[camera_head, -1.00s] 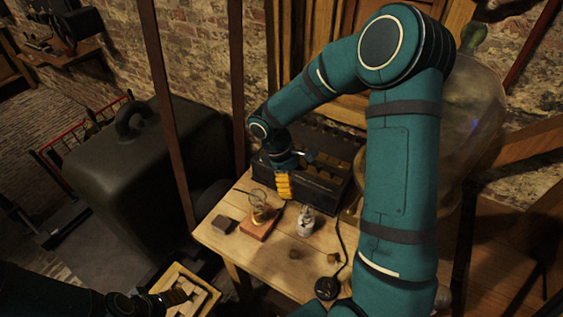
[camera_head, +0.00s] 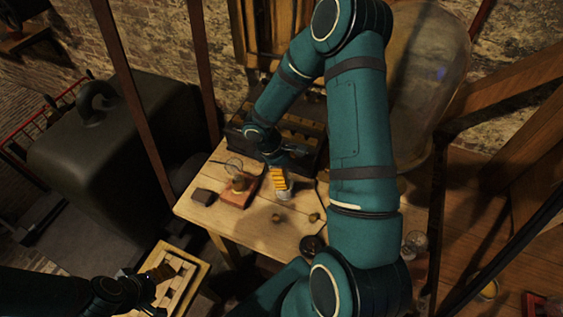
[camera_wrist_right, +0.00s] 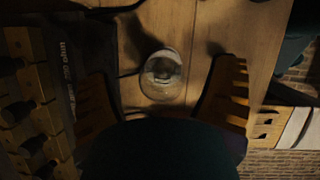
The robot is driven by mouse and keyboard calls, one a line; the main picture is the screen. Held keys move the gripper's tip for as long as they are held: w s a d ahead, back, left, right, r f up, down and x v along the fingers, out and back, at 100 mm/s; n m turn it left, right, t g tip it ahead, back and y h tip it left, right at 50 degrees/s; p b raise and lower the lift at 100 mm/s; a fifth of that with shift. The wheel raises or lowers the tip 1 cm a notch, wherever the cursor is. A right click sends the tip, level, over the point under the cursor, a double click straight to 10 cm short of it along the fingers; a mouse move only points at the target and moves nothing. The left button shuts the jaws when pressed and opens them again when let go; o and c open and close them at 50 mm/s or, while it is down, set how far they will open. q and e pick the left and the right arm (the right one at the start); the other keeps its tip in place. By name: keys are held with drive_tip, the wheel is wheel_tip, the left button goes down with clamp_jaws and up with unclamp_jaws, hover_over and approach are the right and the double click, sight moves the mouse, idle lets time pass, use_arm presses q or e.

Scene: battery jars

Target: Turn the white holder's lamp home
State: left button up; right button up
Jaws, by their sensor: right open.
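The white holder (camera_head: 285,195) stands on the wooden table, mostly hidden under my right gripper (camera_head: 279,178). Its glass lamp shows in the right wrist view (camera_wrist_right: 162,72) as a clear round bulb. It lies between the two yellow fingers, with a gap on each side. My right gripper is open, pointing down above the holder. A red-brown holder (camera_head: 238,197) with a clear glass bulb (camera_head: 235,167) stands just left of it. My left gripper (camera_head: 160,274) is at the lower left over a wooden tray; its jaws are too dark to read.
The wooden tray (camera_head: 203,272) holds several pale blocks. A dark block (camera_head: 203,196) lies at the table's left. Two small brown knobs (camera_head: 277,217) (camera_head: 314,217) and a black round piece (camera_head: 312,244) lie in front. A dark crate (camera_head: 312,128) stands behind.

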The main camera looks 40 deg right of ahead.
drive_tip(key=shift+s+d+f, duration=0.15)
drive_tip(key=shift+s+f, duration=0.05)
drive_tip(key=shift+f, duration=0.35)
drive_tip(key=c, duration=1.4)
drive_tip(key=m+y, duration=0.1)
drive_tip(key=m, duration=0.3)
drive_tip(key=shift+g+b, duration=0.3)
drive_tip(key=m, duration=0.1)
drive_tip(key=m+y, duration=0.1)
drive_tip(key=shift+a+m, duration=0.2)
drive_tip(key=shift+m, duration=0.1)
drive_tip(key=m+y, duration=0.1)
drive_tip(key=m, duration=0.2)
drive_tip(key=shift+b, duration=0.3)
drive_tip(key=m+y, duration=0.1)
drive_tip(key=m, duration=0.2)
drive_tip(key=shift+a+y, duration=0.2)
drive_tip(key=shift+y, duration=0.2)
